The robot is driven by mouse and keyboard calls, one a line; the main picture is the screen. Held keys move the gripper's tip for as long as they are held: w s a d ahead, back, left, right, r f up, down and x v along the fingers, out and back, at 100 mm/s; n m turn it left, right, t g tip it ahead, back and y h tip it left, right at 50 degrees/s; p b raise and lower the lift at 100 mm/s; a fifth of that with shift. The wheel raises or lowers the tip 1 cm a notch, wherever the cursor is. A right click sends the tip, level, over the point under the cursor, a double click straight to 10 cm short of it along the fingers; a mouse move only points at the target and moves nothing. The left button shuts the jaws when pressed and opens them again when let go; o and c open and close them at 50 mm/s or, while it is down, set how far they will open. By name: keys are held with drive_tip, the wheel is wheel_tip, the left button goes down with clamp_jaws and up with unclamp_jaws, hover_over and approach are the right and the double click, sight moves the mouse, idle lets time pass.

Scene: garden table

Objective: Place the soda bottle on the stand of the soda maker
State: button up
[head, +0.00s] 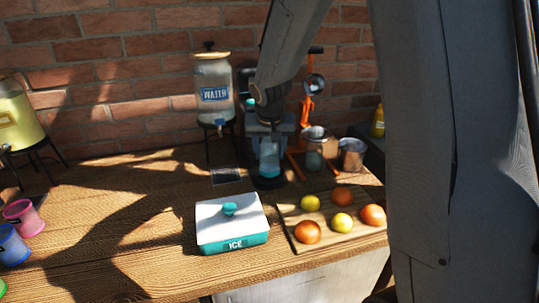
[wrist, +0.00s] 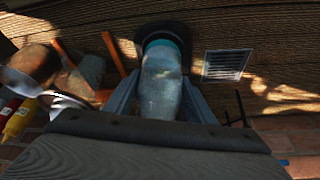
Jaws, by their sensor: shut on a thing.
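The clear bluish soda bottle (head: 269,158) is upright in front of the dark soda maker (head: 245,78) in the head view. My gripper (head: 270,127) is shut on its upper part. In the wrist view the bottle (wrist: 162,82) lies between my two fingers (wrist: 161,103), its teal end away from me. That end is over the round black stand (wrist: 146,29) of the soda maker, which also shows in the head view (head: 268,183). I cannot tell whether the bottle touches the stand. My arm hides much of the soda maker.
A water dispenser (head: 213,85) stands left of the soda maker, with an orange juicer (head: 311,88) and metal cups (head: 352,153) at right. In front are an ice box (head: 231,221) and a board (head: 341,233) with several fruits. The table's left middle is clear.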

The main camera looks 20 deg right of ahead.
drive_tip(key=shift+f, duration=0.7)
drive_tip(key=shift+w+f+p, duration=0.2)
drive_tip(key=shift+f+p, duration=0.05)
drive_tip(key=shift+p, duration=0.2)
drive_tip(key=shift+f, duration=0.2)
drive_tip(key=o, duration=1.4)
drive_tip(key=shift+r, duration=0.5)
drive_tip(key=b+v, duration=0.3)
drive_tip(key=v, duration=0.8)
drive_tip(key=shift+s+r, duration=0.1)
drive_tip(key=shift+s, duration=0.2)
